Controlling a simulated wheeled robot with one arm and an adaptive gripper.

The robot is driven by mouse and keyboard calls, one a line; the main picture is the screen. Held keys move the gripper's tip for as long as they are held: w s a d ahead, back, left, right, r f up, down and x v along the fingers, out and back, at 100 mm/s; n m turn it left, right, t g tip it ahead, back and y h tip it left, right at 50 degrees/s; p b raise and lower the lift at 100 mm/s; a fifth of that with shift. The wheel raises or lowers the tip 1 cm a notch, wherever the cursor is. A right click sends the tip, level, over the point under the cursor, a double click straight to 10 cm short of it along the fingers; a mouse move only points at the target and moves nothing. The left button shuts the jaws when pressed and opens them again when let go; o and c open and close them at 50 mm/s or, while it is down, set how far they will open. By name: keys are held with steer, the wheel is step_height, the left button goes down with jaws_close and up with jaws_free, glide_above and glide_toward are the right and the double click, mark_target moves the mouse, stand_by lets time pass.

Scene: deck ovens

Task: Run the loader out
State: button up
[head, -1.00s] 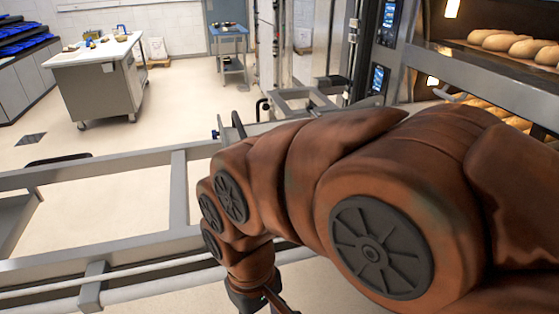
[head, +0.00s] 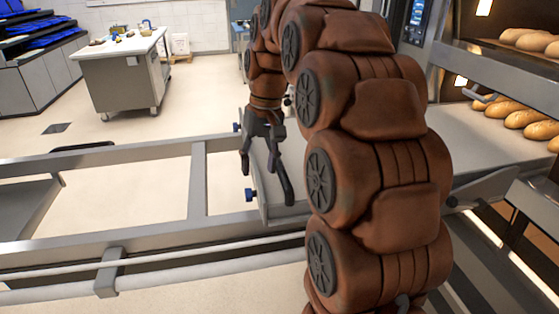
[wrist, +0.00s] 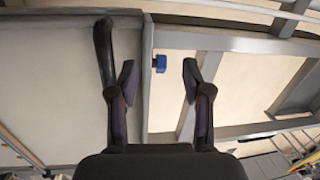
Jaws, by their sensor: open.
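The loader is a grey metal frame with a flat pale board; the board's near-left end (head: 278,207) shows beside my gripper, and more of its surface (head: 490,140) lies to the right before the oven. Blue knobs (head: 250,195) sit on its end edge. My gripper (head: 260,165) is open and points down over that end. In the wrist view the open fingers (wrist: 158,78) straddle the board's edge, a blue knob (wrist: 160,63) showing between them. A dark curved bar, seemingly a handle (wrist: 103,50), runs outside the left finger; contact cannot be told.
Deck ovens with loaves (head: 515,112) stand at the right. Grey frame rails (head: 120,262) cross the foreground. A steel worktable (head: 120,75) and blue-topped shelves stand at the back left.

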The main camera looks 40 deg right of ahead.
steer(key=r+m, duration=0.1)
steer(key=m, duration=0.1)
glide_above(279, 160)
steer(key=d, duration=0.1)
steer(key=shift+t, duration=0.4)
steer(key=shift+s+a+f+p, duration=0.1)
steer(key=shift+a+f+p, duration=0.1)
steer(key=shift+f, duration=1)
steer(key=shift+w+a+f+p, duration=0.1)
steer(key=shift+f+p, duration=0.05)
steer(key=shift+f, duration=1.1)
steer(key=shift+s+a+f+p, duration=0.1)
steer(key=shift+a+f+p, duration=0.1)
steer(key=shift+f, duration=1)
steer(key=shift+c, duration=0.4)
jaws_close()
